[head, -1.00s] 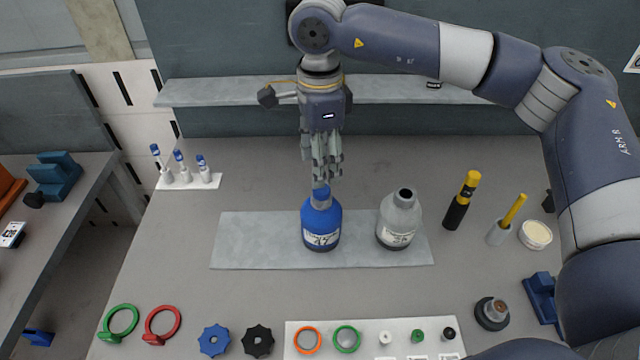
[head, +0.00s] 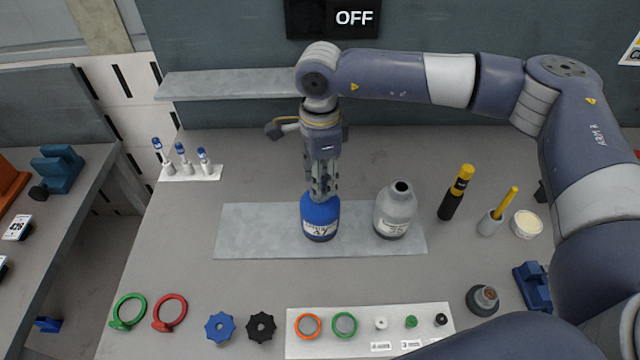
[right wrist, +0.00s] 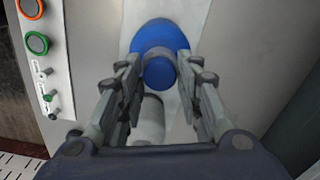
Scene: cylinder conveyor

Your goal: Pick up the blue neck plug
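The blue bottle (head: 320,222) stands upright on a grey mat (head: 262,235). The blue neck plug (right wrist: 158,73) sits on its neck, seen from above in the right wrist view; in the head view my fingers hide it. My right gripper (head: 323,196) points down over the bottle's neck. In the right wrist view, the right gripper (right wrist: 159,66) has its fingers apart, one on each side of the plug, with narrow gaps showing. My left gripper is not in view.
A grey bottle (head: 393,214) stands close to the right of the blue one. A yellow-black tool (head: 456,193) is farther right. A white panel (head: 370,342) with rings and small plugs lies in front, beside blue (head: 220,327) and black (head: 261,327) knobs.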

